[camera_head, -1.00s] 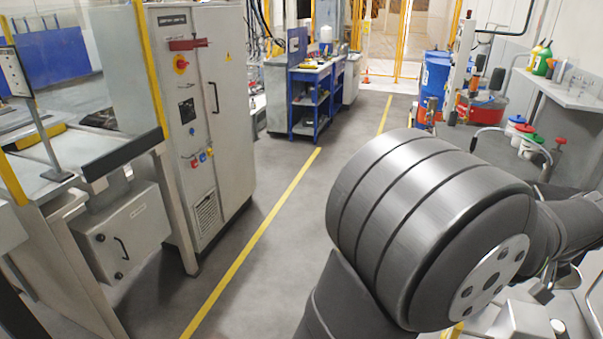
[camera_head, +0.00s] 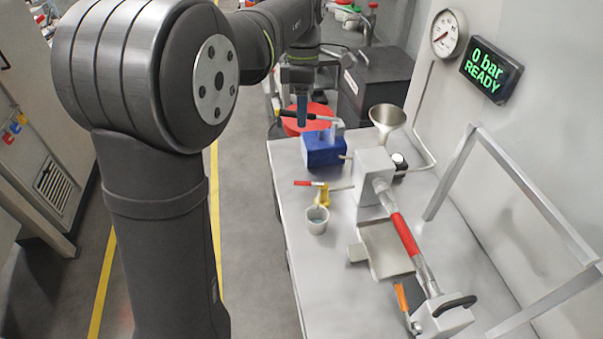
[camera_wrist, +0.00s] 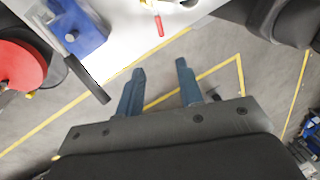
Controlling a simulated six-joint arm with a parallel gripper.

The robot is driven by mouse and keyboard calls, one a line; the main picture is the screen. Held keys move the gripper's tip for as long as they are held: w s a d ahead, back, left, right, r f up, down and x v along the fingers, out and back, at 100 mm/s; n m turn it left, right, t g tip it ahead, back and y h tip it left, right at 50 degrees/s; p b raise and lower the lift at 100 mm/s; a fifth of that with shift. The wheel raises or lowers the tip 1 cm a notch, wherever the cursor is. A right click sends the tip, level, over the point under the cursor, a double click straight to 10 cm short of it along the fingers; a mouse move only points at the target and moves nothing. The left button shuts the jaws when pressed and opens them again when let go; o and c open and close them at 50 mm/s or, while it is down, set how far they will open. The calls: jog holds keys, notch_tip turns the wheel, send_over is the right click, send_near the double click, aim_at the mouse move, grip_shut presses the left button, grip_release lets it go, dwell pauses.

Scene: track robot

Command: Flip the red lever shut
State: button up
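The red lever (camera_head: 304,183) is a small red handle on a yellow valve (camera_head: 322,195) at the bench's left side. It points left, roughly level, above a small white cup (camera_head: 317,219). In the wrist view the red lever (camera_wrist: 159,25) shows at the top, beyond my fingertips, pointing out past the bench edge. My gripper (camera_head: 302,110) hangs beyond the blue pump, behind the lever in the head view. In the wrist view my gripper (camera_wrist: 161,68) has its two blue fingers apart with only floor between them, touching nothing.
A blue pump (camera_head: 323,150) with a black-ended handle (camera_wrist: 90,82) stands close to my gripper. The bench (camera_head: 290,215) also carries a funnel (camera_head: 387,118) and a red-sleeved bar (camera_head: 403,235). A display (camera_head: 491,70) reads "0 bar READY". A red tub (camera_wrist: 20,66) is nearby.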

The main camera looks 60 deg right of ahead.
aim_at(308, 184)
jog(key=a+f, duration=0.1)
jog(key=f, duration=0.4)
jog(key=s+a+f, duration=0.1)
jog(key=f, duration=0.5)
jog(key=a+f, duration=0.1)
jog(key=f, duration=0.4)
jog(key=shift+s+f, duration=0.35)
jog(key=shift+f, duration=0.05)
jog(key=shift+c, duration=0.4)
grip_shut()
